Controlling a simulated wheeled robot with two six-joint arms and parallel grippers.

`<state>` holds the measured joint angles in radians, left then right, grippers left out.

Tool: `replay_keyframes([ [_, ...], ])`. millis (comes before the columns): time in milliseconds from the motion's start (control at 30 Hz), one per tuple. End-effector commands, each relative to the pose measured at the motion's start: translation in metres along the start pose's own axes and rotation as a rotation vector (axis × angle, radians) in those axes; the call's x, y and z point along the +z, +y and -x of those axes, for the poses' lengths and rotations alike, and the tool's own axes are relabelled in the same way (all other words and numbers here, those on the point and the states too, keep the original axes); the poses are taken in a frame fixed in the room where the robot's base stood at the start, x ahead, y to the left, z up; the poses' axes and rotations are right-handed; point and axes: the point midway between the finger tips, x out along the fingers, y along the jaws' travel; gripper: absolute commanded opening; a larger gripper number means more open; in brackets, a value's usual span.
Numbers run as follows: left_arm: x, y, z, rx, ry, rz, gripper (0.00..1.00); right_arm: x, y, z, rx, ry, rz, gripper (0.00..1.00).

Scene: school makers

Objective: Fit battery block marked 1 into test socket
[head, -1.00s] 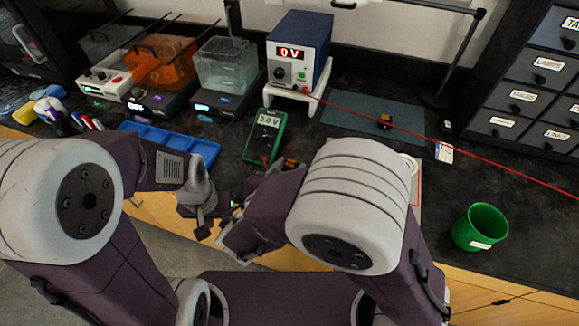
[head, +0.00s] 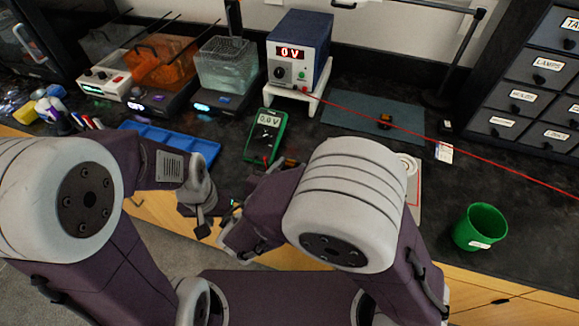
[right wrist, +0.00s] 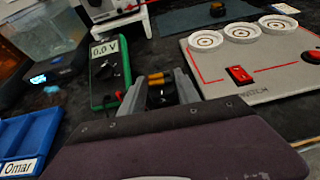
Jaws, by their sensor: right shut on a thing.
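My right gripper (right wrist: 160,92) is shut on a small black block with orange-brown bands (right wrist: 157,80). Any number on it is not readable. In the head view, the block (head: 291,162) shows as a small orange-brown patch beyond my right arm, just below the multimeter. In the right wrist view, a grey board (right wrist: 262,75) with several round white sockets (right wrist: 240,32) and a red switch (right wrist: 239,74) lies to the right of the gripper. I cannot tell which part is the test socket. My left gripper (head: 205,228) is low in the head view, its jaws unclear.
The green multimeter (head: 266,135) stands close to the held block. A blue tray (head: 190,145) lies left of it. A power supply (head: 299,50) stands behind. A dark mat (head: 345,118) holds a small black-and-orange block (head: 385,120). A red cable (head: 450,145) crosses right, above a green cup (head: 480,227).

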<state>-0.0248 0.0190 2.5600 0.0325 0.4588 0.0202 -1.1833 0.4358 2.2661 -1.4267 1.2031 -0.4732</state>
Motion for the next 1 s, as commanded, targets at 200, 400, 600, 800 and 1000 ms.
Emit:
replay_keyframes([
  [200, 0.000, 0.000, -0.004, 0.000, 0.000, 0.000, 0.36, -0.005, 0.000, -0.002, 0.000, 0.000, 0.000, 0.00],
  [400, 0.001, 0.000, -0.007, 0.000, 0.000, 0.000, 0.36, -0.009, 0.000, -0.004, 0.000, 0.000, 0.000, 0.00],
  [600, 0.001, 0.000, -0.009, 0.000, 0.000, 0.000, 0.36, -0.010, 0.000, -0.004, 0.000, 0.000, 0.000, 0.47],
  [800, 0.001, 0.000, -0.009, 0.000, 0.000, 0.000, 0.36, -0.010, 0.000, -0.004, 0.000, 0.000, 0.000, 0.47],
  [1000, 0.000, 0.000, -0.002, 0.000, 0.000, 0.000, 0.36, -0.008, 0.001, 0.004, 0.003, 0.000, 0.002, 0.47],
])
